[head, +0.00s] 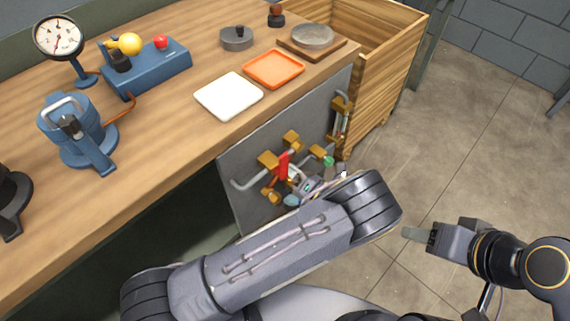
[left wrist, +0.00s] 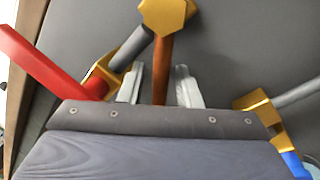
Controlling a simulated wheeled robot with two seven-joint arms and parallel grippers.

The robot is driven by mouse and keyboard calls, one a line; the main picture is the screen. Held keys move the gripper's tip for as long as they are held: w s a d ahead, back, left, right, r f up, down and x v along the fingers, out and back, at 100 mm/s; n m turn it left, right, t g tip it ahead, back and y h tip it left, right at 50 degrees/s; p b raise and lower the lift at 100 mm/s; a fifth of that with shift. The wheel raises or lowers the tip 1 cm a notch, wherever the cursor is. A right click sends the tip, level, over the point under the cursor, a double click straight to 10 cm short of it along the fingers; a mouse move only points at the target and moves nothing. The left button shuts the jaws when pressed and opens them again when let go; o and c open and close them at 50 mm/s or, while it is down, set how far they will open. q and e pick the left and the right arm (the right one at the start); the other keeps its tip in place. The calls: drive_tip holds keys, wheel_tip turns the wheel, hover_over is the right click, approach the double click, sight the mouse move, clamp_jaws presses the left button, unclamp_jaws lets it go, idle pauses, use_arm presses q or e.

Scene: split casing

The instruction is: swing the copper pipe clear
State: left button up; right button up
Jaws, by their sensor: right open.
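The copper pipe (left wrist: 161,68) shows in the left wrist view, running down from a brass hex fitting (left wrist: 166,12) on the grey panel. My left gripper (left wrist: 160,86) has its two fingers spread on either side of the pipe, with gaps visible between fingers and pipe. The pipe's lower end is hidden behind my gripper body. In the head view my left arm covers part of the fittings, and I cannot make out the copper pipe there. My right gripper (head: 418,234) is open and empty over the floor, away from the panel.
A red lever (left wrist: 45,62) and a grey pipe (left wrist: 131,48) lie left of the copper pipe; a brass fitting (left wrist: 258,108) with a blue handle (left wrist: 295,165) is at the right. The panel (head: 240,163) hangs below the bench, with a wooden crate (head: 385,80) beyond. Floor at right is clear.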

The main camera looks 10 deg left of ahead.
use_arm(q)
drive_tip(key=shift+f+b, duration=0.2)
drive_tip(key=shift+b, duration=0.1)
drive_tip(key=w+d+f+n+g+h+b, duration=0.1)
drive_tip(key=w+d+f+n+g+b, duration=0.2)
drive_tip(key=n+b, duration=0.9)
drive_tip(key=s+d+r+m+t+p, duration=0.1)
drive_tip(key=s+d+r, duration=0.15)
drive_tip(key=d, duration=0.45)
wheel_tip(320, 180, up, 30)
drive_tip(key=p, duration=3)
drive_tip(key=shift+p, duration=0.4)
drive_tip(key=shift+w+f, duration=0.1)
